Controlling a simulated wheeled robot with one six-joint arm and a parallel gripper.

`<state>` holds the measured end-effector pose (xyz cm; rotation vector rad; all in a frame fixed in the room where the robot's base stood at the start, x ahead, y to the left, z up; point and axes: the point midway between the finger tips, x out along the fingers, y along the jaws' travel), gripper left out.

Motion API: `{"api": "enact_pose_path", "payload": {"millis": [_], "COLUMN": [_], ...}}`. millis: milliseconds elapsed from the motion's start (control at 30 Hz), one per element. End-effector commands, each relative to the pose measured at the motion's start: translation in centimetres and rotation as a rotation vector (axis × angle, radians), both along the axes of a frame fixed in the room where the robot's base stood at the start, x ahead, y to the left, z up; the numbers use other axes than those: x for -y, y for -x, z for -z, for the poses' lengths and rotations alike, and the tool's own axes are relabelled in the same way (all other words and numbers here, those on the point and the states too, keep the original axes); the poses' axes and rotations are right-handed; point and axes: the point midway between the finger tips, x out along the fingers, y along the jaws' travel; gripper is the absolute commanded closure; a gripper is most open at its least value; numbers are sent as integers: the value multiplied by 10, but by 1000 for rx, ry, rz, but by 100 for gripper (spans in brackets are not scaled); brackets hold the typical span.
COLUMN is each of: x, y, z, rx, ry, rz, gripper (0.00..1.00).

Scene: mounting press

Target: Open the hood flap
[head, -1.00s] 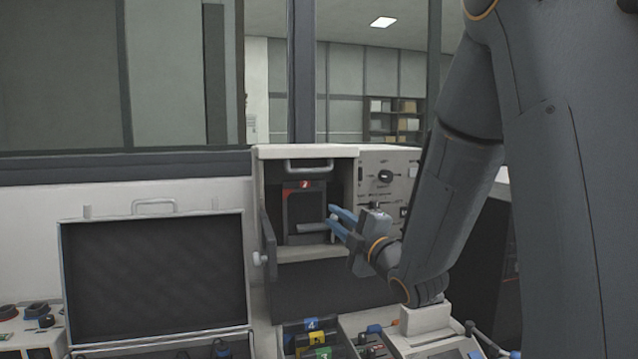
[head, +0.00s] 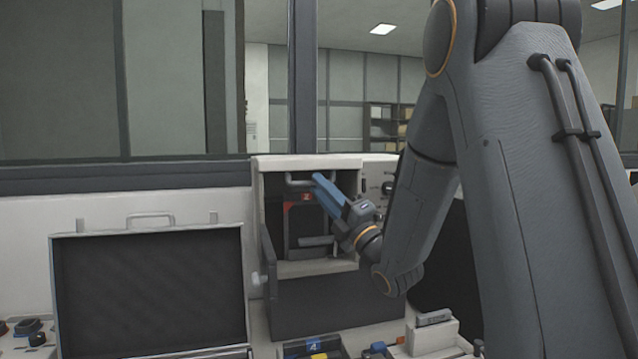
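The press cabinet (head: 308,161) stands at the middle of the head view, with a dark opening in its front. A pale horizontal bar handle (head: 296,182) sits at the top of the opening; I take it to be the hood flap's handle, though the flap's outline is hard to make out. My gripper (head: 318,178) reaches in from the right, and its blue fingertips overlap the right part of the handle. The fingers line up one over the other, so their gap is hidden. I cannot tell whether they touch the handle.
Inside the opening is a dark unit with a red label (head: 306,197). A knob panel (head: 377,187) is to the right, partly behind my arm. An open case (head: 146,230) stands at left. Numbered blocks (head: 313,346) and small parts lie in front.

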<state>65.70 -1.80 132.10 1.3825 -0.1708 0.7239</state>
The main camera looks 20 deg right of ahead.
Motion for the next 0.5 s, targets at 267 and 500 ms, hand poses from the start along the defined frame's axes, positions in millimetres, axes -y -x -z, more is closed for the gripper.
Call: {"api": "enact_pose_path", "payload": {"millis": [267,500], "x": [-4,-5], "y": [-5,-5], "z": [-2,-2], "rx": [-2,-2], "ry": [0,0], "rz": [-3,-4], "gripper": [82,100]}}
